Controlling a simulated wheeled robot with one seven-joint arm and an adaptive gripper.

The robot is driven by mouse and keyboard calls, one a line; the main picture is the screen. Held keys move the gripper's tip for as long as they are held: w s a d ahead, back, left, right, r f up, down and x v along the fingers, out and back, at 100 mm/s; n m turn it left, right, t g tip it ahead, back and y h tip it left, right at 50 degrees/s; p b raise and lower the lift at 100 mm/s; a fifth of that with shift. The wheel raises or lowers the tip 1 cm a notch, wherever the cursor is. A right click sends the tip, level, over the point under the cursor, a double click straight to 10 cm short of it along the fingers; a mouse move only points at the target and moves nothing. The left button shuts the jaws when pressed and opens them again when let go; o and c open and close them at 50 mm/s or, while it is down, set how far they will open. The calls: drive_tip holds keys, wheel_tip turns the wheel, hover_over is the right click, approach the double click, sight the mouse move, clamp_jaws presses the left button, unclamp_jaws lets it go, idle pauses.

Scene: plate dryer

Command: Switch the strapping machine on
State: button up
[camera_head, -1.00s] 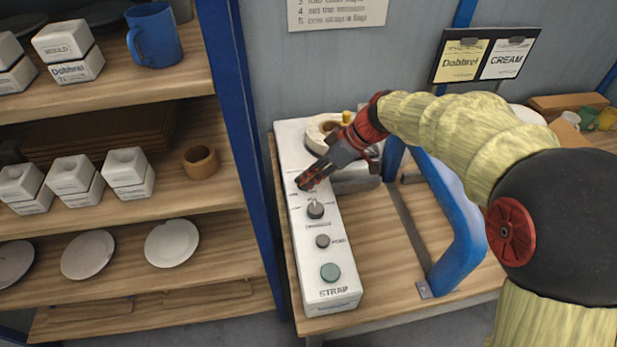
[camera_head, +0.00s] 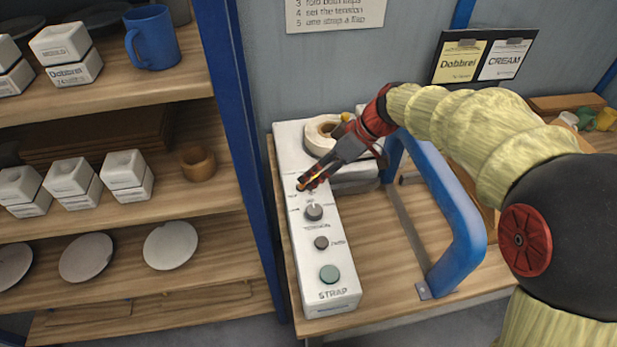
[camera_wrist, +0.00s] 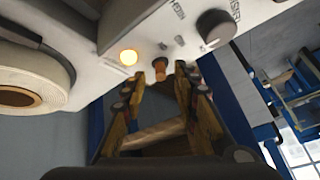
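The strapping machine's white control box (camera_head: 337,262) stands lengthwise along the left of the bench. In the wrist view a round lamp (camera_wrist: 128,57) glows warm yellow on the panel, left of my fingertips (camera_wrist: 171,70).
A strap roll (camera_head: 322,132) sits at the back end of the box. A blue arch (camera_head: 455,215) rises from the bench to the right, under my arm. A blue shelf post (camera_head: 240,140) and shelves of plates and white blocks stand at left.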

drive_tip(key=v, duration=0.9)
drive_tip(key=s+d+f+m+h, duration=0.3)
drive_tip(key=s+d+f+m, duration=0.3)
drive_tip(key=m, duration=0.3)
drive_tip(key=s+d+r+m+t+h, duration=0.2)
drive_tip(key=s+d, duration=0.3)
drive_tip(key=s, duration=0.3)
drive_tip(key=s+d+r+m+t+h, duration=0.2)
drive_tip(key=s+d+r+t, duration=0.1)
drive_tip(key=s, duration=0.6)
drive_tip(key=shift+d+r+m, duration=0.35)
drive_tip(key=shift+d+m, duration=0.05)
drive_tip(key=shift+d, duration=0.45)
